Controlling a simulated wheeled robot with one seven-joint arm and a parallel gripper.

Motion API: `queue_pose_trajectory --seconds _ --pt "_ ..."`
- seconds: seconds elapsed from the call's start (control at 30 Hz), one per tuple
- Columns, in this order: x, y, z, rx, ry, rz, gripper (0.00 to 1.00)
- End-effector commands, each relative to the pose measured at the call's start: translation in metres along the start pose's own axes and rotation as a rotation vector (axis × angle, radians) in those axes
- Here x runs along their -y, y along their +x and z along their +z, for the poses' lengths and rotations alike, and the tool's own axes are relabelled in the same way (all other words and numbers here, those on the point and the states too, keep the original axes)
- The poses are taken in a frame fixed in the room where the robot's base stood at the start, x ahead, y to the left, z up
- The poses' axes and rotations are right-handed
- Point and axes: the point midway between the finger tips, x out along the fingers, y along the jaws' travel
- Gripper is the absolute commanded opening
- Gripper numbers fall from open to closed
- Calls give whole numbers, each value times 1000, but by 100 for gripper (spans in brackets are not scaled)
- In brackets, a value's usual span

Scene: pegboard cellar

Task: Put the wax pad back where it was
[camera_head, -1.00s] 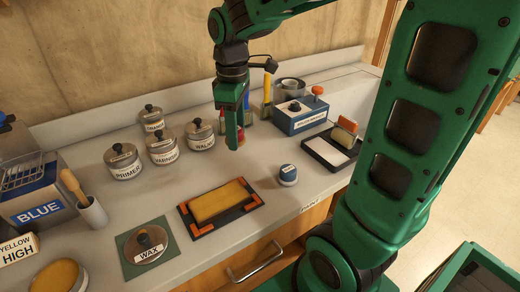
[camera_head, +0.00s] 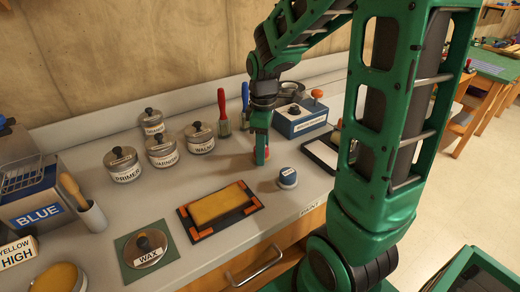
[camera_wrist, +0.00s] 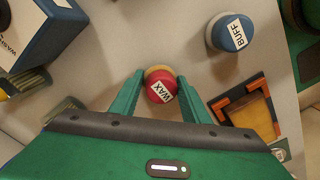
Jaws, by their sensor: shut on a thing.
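The wax pad (camera_wrist: 160,88) is a small round red pad with a white WAX label and a tan band at its side. My gripper (camera_wrist: 160,97) is shut on it, one green finger on each side. In the head view my gripper (camera_head: 261,153) points down over the counter, and a bit of the red pad (camera_head: 267,154) shows at its tip. I cannot tell whether the pad touches the counter. A blue BUFF pad (camera_head: 287,178) stands apart to the right, nearer the front edge; it also shows in the wrist view (camera_wrist: 231,33).
A black tray with orange corners (camera_head: 185,212) holds a yellow block. A WAX tin (camera_head: 148,249) sits on a green mat front left. Several lidded tins (camera_head: 163,150) stand at the back. A blue box (camera_head: 300,122) and a tray (camera_head: 320,155), partly behind my arm, are right.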

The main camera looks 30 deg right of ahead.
Motion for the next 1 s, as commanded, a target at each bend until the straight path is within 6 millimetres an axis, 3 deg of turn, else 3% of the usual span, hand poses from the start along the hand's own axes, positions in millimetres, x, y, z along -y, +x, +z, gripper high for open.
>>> queue_pose_trajectory --seconds 0.37,0.4,0.47,0.5,0.83,1.0 --pt "0 4 0 1 0 -1 18" --pt "0 5 0 1 0 -1 44" --pt "0 5 0 0 0 -1 59" --pt "0 5 0 0 0 -1 61" --pt "0 1 -1 -1 0 1 61" --pt "0 -19 -1 -2 -1 3 61"
